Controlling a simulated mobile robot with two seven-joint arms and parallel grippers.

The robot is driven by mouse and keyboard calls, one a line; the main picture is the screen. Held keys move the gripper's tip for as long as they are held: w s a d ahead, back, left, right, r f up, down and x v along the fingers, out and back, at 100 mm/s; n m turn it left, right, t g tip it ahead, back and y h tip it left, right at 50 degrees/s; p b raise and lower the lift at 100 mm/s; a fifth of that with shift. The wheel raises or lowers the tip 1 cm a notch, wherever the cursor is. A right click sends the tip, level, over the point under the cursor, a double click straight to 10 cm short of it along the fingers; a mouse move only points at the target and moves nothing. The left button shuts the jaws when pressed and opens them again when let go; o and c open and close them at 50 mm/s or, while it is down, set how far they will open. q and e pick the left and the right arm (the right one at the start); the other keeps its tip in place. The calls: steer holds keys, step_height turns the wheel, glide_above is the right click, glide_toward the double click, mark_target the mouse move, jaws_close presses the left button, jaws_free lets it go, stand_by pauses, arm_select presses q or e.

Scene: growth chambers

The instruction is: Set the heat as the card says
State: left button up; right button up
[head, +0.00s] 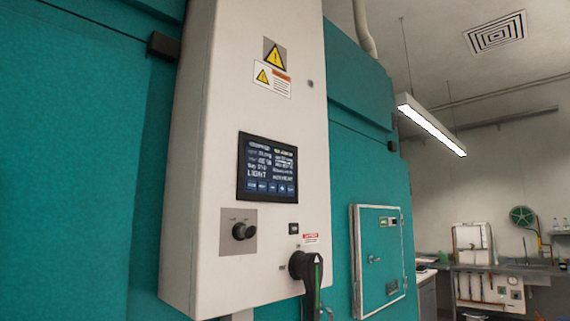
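A white control cabinet (220,110) stands upright against the teal chamber (95,150). Its dark touchscreen (267,168) shows rows of small white text, with the word LIGHT legible at lower left; the rest is too small to read surely. Below the screen a black knob (242,231) sits on a grey plate. A black rotary handle with a green stripe (308,268) is at the cabinet's lower right. I cannot make out a card. Neither of my grippers is in view.
A small teal door with a white frame (380,258) is on the chamber wall to the right. A workbench with a sink area (500,268) stands at the far right. Yellow warning labels (274,55) are on the cabinet. A ceiling lamp (431,124) hangs above.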

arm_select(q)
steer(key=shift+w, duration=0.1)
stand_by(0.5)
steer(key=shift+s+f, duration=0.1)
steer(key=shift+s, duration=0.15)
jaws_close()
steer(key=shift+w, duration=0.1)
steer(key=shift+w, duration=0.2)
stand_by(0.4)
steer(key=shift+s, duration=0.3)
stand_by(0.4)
